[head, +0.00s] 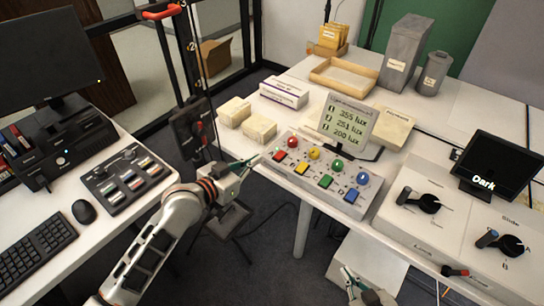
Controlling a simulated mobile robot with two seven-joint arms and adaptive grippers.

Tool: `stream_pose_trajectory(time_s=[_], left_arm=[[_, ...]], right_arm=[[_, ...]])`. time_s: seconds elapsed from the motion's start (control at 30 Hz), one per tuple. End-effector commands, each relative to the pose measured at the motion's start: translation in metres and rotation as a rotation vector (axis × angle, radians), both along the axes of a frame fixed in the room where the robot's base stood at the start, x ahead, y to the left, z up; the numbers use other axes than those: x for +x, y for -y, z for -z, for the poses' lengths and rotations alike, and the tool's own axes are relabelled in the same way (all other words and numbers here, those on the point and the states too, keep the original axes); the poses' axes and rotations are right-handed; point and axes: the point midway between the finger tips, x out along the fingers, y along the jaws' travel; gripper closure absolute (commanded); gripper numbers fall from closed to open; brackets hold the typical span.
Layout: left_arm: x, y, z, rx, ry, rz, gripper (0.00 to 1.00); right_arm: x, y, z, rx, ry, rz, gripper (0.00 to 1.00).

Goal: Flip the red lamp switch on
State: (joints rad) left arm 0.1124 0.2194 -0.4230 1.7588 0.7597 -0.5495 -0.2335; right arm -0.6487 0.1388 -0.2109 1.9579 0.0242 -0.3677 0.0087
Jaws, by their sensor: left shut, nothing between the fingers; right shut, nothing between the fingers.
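The lamp panel (318,190) is a grey sloped box on the white table. It carries a row of domed lamps: red (292,142), yellow, green and blue. Small controls sit by the lamps, but the red switch's position is too small to read. My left gripper (256,159) is shut and empty, its tips close to the panel's left end beside the red patch; I cannot tell whether they touch. My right gripper (349,275) is shut and empty, low in front of the table.
A display (348,122) reading 355, 251 and 200 lux stands behind the panel. Pale boxes (259,129) lie behind my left gripper. A left desk holds a keyboard (38,250) and another control box (126,180).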

Motion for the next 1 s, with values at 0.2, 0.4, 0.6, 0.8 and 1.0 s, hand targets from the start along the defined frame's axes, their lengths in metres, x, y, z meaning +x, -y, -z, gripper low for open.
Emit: stream_pose_trajectory(time_s=[0.2, 0.4, 0.6, 0.8, 1.0], left_arm=[[0.008, 0.006, 0.002, -0.003, -0.001, -0.002, 1.0], [0.034, 0.025, 0.01, -0.004, -0.001, -0.001, 1.0], [0.064, 0.047, 0.02, -0.003, -0.001, -0.001, 1.0], [0.079, 0.057, 0.041, 0.001, -0.004, -0.001, 1.0], [0.078, 0.057, 0.061, 0.0, -0.001, -0.001, 1.0]], right_arm=[[0.0, 0.0, 0.001, 0.0, 0.0, 0.0, 1.0], [0.0, -0.001, 0.002, 0.002, 0.002, -0.001, 1.0], [0.001, -0.001, 0.004, 0.003, 0.006, -0.001, 1.0], [0.001, -0.002, 0.012, 0.003, 0.006, -0.001, 1.0], [0.0, -0.001, 0.019, 0.002, 0.003, -0.002, 1.0]])
